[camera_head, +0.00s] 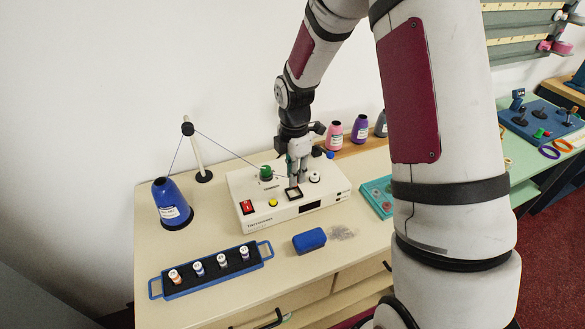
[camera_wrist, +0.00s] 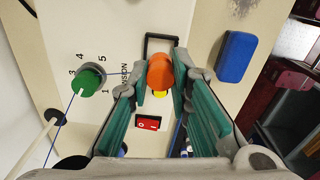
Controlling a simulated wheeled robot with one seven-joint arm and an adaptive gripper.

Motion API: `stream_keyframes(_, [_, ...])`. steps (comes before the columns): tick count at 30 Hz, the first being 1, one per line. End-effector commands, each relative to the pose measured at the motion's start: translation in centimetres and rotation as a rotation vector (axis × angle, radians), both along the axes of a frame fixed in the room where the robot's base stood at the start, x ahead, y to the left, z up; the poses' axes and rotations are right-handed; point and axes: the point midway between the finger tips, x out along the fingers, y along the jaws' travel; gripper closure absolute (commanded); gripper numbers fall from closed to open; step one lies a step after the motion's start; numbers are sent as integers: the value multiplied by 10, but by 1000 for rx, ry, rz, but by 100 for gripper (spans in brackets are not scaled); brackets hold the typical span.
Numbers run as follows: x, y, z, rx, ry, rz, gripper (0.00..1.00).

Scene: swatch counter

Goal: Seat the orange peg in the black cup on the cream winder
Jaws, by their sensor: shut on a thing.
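The cream winder (camera_head: 318,187) stands on the counter with a green knob, a red switch and a yellow button on top. The black cup (camera_head: 293,193) shows as a square dark rim on its top; in the wrist view its rim (camera_wrist: 147,45) is partly covered by the peg. My gripper (camera_head: 297,176) points down over the winder beside the cup. In the wrist view my gripper (camera_wrist: 160,78) is shut on the orange peg (camera_wrist: 160,68), seen end-on between the fingertips. The peg is hidden in the head view. I cannot tell its height above the cup.
A blue thread cone (camera_head: 170,201) stands left, its thread running over a white post (camera_head: 194,150). A blue-handled rack (camera_head: 212,266) with several spools lies in front. A blue block (camera_head: 309,240) sits near the front edge. Cones (camera_head: 334,136) stand behind the winder.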

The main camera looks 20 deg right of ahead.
Motion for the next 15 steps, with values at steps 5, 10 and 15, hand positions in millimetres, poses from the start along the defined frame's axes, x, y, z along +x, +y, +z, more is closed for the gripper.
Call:
stream_keyframes(5, [0,0,-9,0,1,1,96])
stream_keyframes(10, [0,0,-17,0,1,1,96])
stream_keyframes(15, [0,0,-24,0,1,0,96])
